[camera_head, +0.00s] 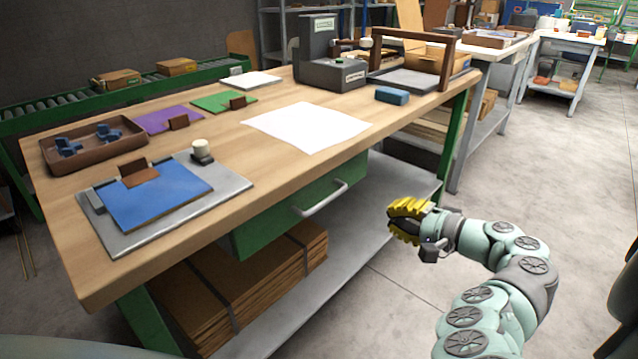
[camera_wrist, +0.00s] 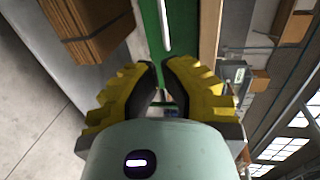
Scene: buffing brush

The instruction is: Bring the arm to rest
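My gripper (camera_head: 393,219) has yellow ridged fingers with dark inner pads. In the head view it hangs in free air in front of the workbench (camera_head: 225,220), right of the drawer handle and lower than the tabletop. In the wrist view the fingertips (camera_wrist: 161,66) lean toward each other with a narrow gap between them. Nothing is held in that gap. The green bench front and a pale handle (camera_wrist: 166,25) show beyond the fingers. My arm bends out from the lower right of the head view.
The bench top bears a blue board on a grey plate (camera_head: 240,183), a brown tray (camera_head: 145,137), a white sheet (camera_head: 308,127), a blue block (camera_head: 391,95) and a grey machine (camera_head: 330,72). The floor (camera_head: 560,190) at right is clear.

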